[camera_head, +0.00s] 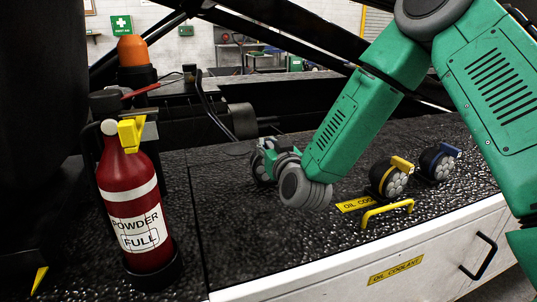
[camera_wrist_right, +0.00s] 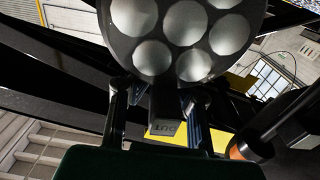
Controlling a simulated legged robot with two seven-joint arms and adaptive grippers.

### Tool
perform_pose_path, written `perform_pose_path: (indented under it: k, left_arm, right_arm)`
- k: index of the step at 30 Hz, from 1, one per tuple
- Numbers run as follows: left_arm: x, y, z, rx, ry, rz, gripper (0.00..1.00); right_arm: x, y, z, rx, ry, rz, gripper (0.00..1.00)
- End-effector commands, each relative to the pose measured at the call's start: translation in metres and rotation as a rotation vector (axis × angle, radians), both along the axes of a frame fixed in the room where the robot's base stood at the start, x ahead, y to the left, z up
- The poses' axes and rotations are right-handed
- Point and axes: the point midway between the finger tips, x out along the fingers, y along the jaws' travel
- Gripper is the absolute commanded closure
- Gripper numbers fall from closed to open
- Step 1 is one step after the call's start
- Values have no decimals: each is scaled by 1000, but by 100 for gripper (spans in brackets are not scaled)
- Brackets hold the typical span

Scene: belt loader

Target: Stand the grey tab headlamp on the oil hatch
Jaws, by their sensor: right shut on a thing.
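The grey tab headlamp (camera_head: 260,168) is a dark round lamp with pale lenses, partly hidden behind my right gripper (camera_head: 273,158) in the head view. In the right wrist view the headlamp (camera_wrist_right: 185,40) fills the top, and its grey tab (camera_wrist_right: 166,128) sits between the fingers of my right gripper (camera_wrist_right: 160,105), which is shut on it. The lamp is at or just above the black textured deck; I cannot tell if it touches. The oil hatch (camera_head: 290,235) is the dark deck section right of the seam, with a yellow handle (camera_head: 387,211) and a yellow label. My left gripper is not in view.
A headlamp with a yellow tab (camera_head: 390,178) and one with a blue tab (camera_head: 440,162) stand on the right part of the deck. A red fire extinguisher (camera_head: 133,205) stands at left. An orange beacon (camera_head: 132,52) and black beams are behind.

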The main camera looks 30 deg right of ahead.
Motion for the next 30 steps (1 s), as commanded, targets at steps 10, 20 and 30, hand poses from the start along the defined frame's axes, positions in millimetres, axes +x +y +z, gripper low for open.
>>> perform_pose_path:
  k: [10,20,30]
  left_arm:
    - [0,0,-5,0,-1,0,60]
    - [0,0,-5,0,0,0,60]
    - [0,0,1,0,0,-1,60]
  right_arm:
    - [0,5,-16,-5,4,1,79]
    - [0,2,-16,-2,1,1,69]
    - [-45,15,-15,-3,5,3,69]
